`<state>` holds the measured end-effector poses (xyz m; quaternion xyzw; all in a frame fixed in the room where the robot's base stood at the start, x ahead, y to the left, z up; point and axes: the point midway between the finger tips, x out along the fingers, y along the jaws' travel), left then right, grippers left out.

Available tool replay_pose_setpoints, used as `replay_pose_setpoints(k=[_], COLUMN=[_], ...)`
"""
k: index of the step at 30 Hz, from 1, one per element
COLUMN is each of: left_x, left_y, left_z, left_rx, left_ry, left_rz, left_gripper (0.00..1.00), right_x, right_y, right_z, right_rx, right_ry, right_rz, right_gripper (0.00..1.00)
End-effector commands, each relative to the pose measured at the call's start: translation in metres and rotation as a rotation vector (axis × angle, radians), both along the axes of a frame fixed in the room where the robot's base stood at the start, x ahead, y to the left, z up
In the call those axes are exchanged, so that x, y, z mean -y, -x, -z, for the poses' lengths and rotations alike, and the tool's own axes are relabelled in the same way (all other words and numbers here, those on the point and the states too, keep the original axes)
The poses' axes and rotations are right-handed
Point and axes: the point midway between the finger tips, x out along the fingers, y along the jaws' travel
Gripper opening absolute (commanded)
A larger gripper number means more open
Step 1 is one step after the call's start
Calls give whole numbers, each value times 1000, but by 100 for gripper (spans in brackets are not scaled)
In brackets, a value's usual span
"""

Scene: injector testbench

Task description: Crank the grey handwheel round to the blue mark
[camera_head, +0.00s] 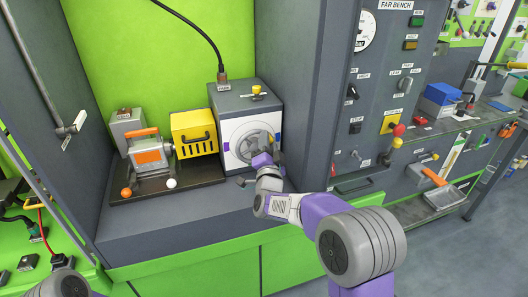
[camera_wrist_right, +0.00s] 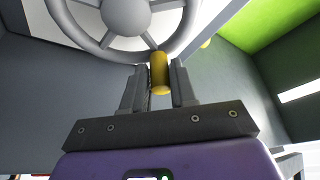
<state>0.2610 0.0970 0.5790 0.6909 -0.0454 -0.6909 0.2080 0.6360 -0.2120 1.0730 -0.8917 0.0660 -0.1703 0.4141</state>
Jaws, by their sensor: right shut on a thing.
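The grey handwheel (camera_head: 249,146) sits on the white front plate (camera_head: 232,129) of a grey box in the alcove. A small blue mark (camera_head: 226,147) shows at the plate's left edge. In the right wrist view the wheel's rim and spokes (camera_wrist_right: 127,14) fill the top, with a yellow crank handle (camera_wrist_right: 160,72) at the rim's lower right. My right gripper (camera_wrist_right: 160,82) is shut on this handle, one finger on each side. In the head view my right gripper (camera_head: 262,161) covers the wheel's lower right part. My left gripper is out of view.
Left of the box stand a yellow box (camera_head: 194,133) and an orange-and-grey device (camera_head: 150,156) on a dark base. The alcove's dark right wall (camera_head: 290,75) stands close to my right arm. A control panel (camera_head: 385,75) lies further right.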

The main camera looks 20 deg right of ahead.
Motion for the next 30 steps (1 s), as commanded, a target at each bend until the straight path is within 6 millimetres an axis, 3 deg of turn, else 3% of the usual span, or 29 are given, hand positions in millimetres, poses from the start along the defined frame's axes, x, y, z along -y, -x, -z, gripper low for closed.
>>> replay_pose_setpoints(k=[3, 10, 30], left_x=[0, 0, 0], left_y=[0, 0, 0], left_z=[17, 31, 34], left_rx=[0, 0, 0], left_ry=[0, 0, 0], left_rz=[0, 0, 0], left_gripper=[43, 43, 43], right_x=[6, 14, 26], right_y=[0, 0, -1], right_z=[6, 11, 35], right_rx=[-1, -9, -30], right_ry=[-113, -331, -888], right_rz=[1, 2, -1], right_gripper=[0, 0, 0])
